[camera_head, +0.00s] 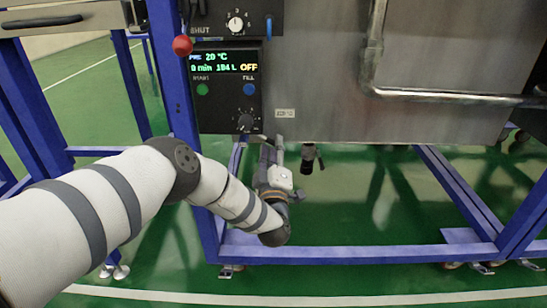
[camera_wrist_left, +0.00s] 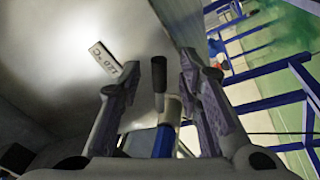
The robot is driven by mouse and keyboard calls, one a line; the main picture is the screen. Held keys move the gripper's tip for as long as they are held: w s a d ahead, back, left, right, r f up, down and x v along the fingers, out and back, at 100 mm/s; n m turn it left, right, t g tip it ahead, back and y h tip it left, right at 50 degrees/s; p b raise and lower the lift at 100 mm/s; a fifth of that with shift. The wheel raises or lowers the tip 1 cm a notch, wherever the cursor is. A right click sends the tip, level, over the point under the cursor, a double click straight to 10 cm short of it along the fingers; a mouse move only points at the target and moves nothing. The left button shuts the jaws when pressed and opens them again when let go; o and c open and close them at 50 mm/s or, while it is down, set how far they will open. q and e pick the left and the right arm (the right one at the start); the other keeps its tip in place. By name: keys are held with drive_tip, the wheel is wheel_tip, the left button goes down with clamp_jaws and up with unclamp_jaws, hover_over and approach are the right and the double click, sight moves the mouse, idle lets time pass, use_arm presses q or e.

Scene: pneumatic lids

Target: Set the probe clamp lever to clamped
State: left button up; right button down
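A lever with a black grip (camera_wrist_left: 159,73) and a metal shaft stands between the fingers of my left gripper in the left wrist view. A blue part (camera_wrist_left: 163,141) shows near the lever's base; my gripper hides much of that area. My left gripper (camera_head: 271,152) is under the front lower edge of the steel vessel in the head view. In the left wrist view the gripper (camera_wrist_left: 152,78) is open, with a finger on each side of the lever and gaps visible. The lever cannot be made out in the head view. My right gripper is out of view.
The steel vessel (camera_head: 430,55) fills the upper right, with a small label (camera_head: 285,113) at its lower edge. A control panel (camera_head: 226,90) is left of it. A dark fitting (camera_head: 309,158) hangs just right of my gripper. A blue frame rail (camera_head: 360,253) runs below.

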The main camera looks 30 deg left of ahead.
use_arm(q)
drive_tip(key=v, duration=1.1)
drive_tip(key=shift+s, duration=0.15)
